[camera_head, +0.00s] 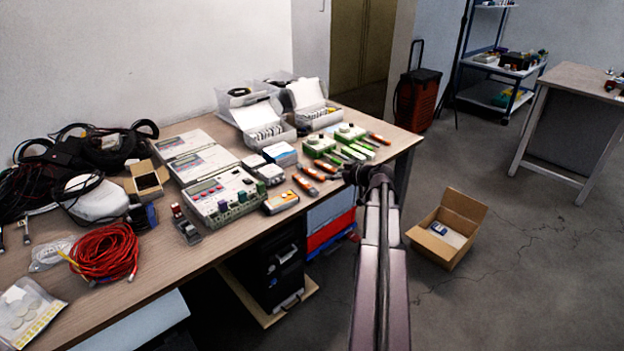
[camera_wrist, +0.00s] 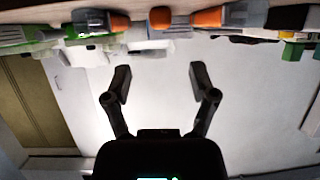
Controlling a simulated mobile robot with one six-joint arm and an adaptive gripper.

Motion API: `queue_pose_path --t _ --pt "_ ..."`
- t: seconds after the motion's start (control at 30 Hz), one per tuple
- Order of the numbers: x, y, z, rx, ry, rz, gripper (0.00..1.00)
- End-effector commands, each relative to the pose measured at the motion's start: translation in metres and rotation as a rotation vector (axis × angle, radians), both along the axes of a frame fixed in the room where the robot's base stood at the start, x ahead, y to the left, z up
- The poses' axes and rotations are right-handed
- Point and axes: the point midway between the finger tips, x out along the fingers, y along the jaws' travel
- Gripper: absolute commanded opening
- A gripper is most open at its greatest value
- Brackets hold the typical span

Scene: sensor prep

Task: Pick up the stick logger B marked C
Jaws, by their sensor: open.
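Several stick-shaped devices lie in rows near the right end of the table. Some are orange and grey (camera_head: 305,184), others green and pale (camera_head: 354,153), and an orange one (camera_head: 380,138) lies near the far right edge. Their letters are too small to read, so I cannot tell which is stick logger B marked C. My gripper (camera_head: 364,174) is beside the table's front right edge, close to the sticks. The wrist view is upside down: my gripper (camera_wrist: 160,72) is open and empty, with orange-grey sticks (camera_wrist: 220,17) and a green one (camera_wrist: 25,32) along the top, apart from the fingers.
Red cable (camera_head: 105,252) and dark cables lie left. An open carton (camera_head: 446,235) stands on the floor at right; the floor around it is mostly clear.

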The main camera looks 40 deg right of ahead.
Motion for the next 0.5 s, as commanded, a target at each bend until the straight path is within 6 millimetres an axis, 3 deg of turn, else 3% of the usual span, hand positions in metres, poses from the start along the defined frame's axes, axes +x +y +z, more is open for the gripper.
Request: queue_pose_path --t 0.23,0.5 --pt "0.036 0.004 -0.017 -0.001 0.000 0.001 0.74" --pt "0.048 0.006 -0.021 0.001 0.000 0.000 0.74"
